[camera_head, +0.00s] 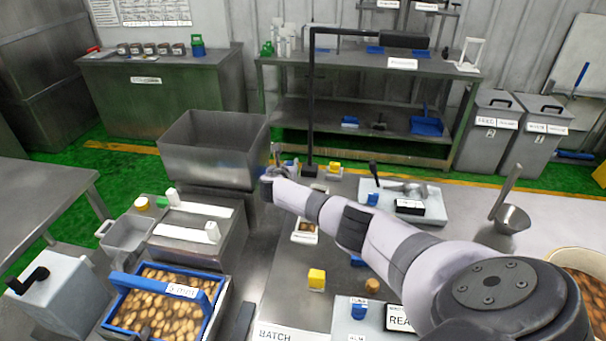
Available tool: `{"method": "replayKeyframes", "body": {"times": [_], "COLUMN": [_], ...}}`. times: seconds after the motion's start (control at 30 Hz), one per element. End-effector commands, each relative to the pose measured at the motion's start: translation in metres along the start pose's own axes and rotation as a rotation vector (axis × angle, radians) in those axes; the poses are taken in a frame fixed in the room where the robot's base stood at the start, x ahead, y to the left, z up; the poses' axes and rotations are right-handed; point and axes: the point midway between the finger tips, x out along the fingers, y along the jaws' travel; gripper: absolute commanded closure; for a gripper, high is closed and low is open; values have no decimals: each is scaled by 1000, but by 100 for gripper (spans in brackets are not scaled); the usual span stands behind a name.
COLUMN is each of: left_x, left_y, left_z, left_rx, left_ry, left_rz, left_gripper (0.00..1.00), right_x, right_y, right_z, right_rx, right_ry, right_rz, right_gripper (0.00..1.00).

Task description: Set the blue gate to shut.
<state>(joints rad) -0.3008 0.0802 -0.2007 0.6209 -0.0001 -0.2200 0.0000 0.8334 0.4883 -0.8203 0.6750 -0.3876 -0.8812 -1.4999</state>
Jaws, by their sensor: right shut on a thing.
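My right arm reaches in from the lower right. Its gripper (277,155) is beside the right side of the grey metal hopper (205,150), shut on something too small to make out. A small blue part (289,163) shows just right of the fingers; I cannot tell whether it belongs to the gate or touches them. No blue gate is clearly recognisable, and its position cannot be read. Two white slide handles (195,208) lie on a grey unit in front of the hopper. My left gripper is not in view.
A blue-rimmed tray with a blue handle (210,282) holds brown pieces at the lower left. A black post (311,100) rises behind the gripper.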

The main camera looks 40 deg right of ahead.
Motion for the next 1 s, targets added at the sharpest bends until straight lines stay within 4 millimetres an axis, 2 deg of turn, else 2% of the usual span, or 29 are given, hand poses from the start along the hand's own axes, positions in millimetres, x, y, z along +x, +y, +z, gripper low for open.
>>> {"method": "replayKeyframes", "body": {"times": [0.07, 0.33, 0.37, 0.67, 1.0], "left_x": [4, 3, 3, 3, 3], "left_y": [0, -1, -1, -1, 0], "left_z": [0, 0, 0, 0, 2], "left_rx": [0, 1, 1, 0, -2], "left_ry": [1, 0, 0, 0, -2], "left_rz": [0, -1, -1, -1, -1], "left_gripper": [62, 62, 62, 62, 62], "right_x": [0, -1, -1, -1, -2], "right_y": [6, 8, 8, 7, 5], "right_z": [0, 2, 2, 1, 0], "right_rx": [1, 0, 0, -1, -3], "right_ry": [-1, -2, -2, -1, -1], "right_rz": [3, 7, 7, 5, 1], "right_gripper": [100, 100, 82, 62, 62]}}
